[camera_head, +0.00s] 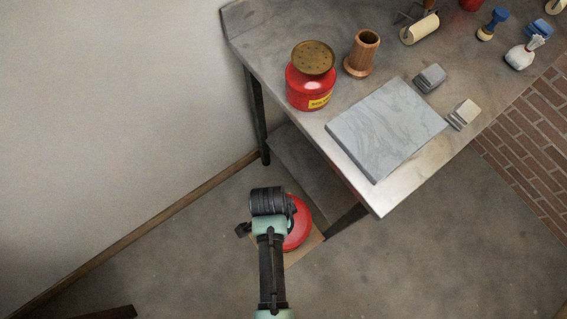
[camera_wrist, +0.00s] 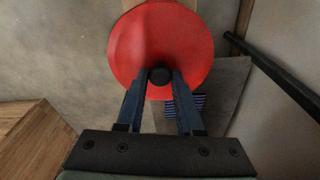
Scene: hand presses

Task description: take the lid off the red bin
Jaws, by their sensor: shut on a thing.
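A round red lid (camera_wrist: 160,35) with a black knob (camera_wrist: 160,76) fills the upper middle of the wrist view. My gripper (camera_wrist: 159,78) has its two blue-grey fingers closed on either side of the knob. In the head view, part of the red lid (camera_head: 299,228) shows beside and below my wrist, over the floor near the table's front leg. My fingers are hidden there. No wall of the red bin is clearly visible under the lid, so I cannot tell whether the lid rests on it or is raised.
A tan board (camera_head: 306,247) lies under the lid area. Open floor (camera_head: 440,260) lies to the right.

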